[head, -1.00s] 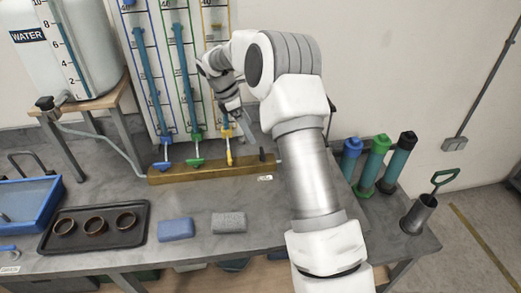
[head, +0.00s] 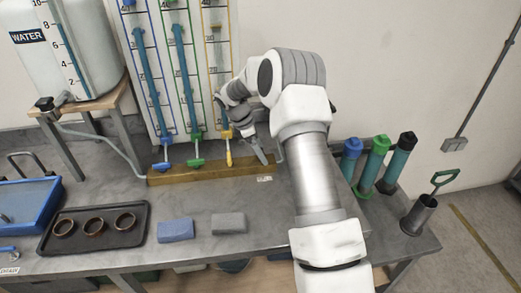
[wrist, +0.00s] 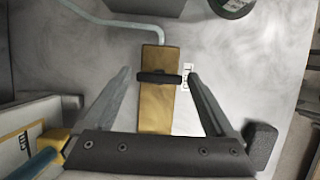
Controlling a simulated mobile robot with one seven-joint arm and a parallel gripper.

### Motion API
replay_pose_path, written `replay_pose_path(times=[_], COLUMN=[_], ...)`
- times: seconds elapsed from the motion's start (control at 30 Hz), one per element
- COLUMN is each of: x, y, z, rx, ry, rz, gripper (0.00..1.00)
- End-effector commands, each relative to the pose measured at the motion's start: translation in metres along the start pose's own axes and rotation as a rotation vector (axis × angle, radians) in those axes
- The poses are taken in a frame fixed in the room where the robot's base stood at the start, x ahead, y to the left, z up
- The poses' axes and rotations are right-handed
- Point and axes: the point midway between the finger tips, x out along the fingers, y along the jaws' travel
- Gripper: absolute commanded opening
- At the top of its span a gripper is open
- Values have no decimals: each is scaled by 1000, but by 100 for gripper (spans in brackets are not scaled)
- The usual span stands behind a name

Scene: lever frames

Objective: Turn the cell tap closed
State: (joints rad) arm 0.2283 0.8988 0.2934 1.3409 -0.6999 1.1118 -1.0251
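The likely cell tap is a small black bar handle (wrist: 158,77) on the brass manifold (wrist: 155,115), near its end beside a small white label (wrist: 187,76). In the wrist view the handle lies crosswise to the manifold's length. My gripper (wrist: 159,74) is open, with one finger on each side of the handle and gaps between. I cannot tell how far its tips are above it. In the head view my gripper (head: 259,156) is over the right end of the manifold (head: 200,173) and hides the handle.
Blue (head: 162,158), green (head: 196,152) and yellow (head: 228,154) levers stand along the manifold below the tube panel. A water tank (head: 75,50) stands left. A tray with three rings (head: 137,236) and two sponges (head: 176,230) lie in front. Capped cylinders (head: 376,160) stand right.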

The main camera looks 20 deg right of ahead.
Motion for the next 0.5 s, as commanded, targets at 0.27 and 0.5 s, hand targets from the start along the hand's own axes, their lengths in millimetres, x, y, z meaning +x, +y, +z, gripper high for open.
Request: replay_pose_path(times=[0.27,0.5], x=[0,-1], y=[0,0], z=[0,0], rx=[0,3], ry=[0,0], rz=[0,-1], gripper=[37,17])
